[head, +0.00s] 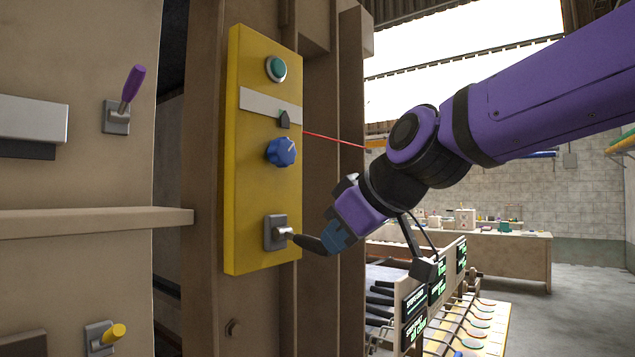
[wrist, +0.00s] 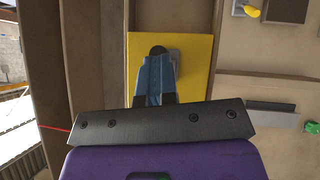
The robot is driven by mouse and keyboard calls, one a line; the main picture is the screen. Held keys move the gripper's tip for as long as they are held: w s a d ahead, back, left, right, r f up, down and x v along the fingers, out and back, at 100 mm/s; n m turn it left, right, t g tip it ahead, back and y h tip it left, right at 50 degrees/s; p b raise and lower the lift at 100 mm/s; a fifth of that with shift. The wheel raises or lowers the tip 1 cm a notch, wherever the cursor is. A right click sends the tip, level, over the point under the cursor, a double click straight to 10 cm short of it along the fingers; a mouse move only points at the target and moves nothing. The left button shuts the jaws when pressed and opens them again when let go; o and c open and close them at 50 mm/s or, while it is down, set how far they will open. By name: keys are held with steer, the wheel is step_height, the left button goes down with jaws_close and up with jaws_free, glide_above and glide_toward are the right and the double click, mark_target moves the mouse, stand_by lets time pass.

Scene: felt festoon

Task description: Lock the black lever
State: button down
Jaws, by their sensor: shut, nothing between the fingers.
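The black lever (head: 310,243) sits on a grey base plate (head: 274,232) near the bottom of the yellow panel (head: 243,190). Its handle sticks out from the panel to the right and tilts slightly down. My gripper (head: 333,238) has blue fingers closed together, with nothing between them, right at the handle's free end. Whether they touch it I cannot tell. In the wrist view, my gripper (wrist: 155,62) points at the yellow panel (wrist: 198,82), with the dark lever end (wrist: 158,50) just beyond the fingertips. The base plate is partly hidden there.
The panel also carries a green button (head: 276,69), a slider (head: 284,118) and a blue knob (head: 281,152) above the lever. A purple lever (head: 131,88) and a yellow lever (head: 112,335) are on the left wall. A shelf (head: 90,221) juts out between them.

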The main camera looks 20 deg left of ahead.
steer(key=shift+w+a+f, duration=0.1)
steer(key=shift+a+f, duration=0.1)
steer(key=shift+f, duration=1.6)
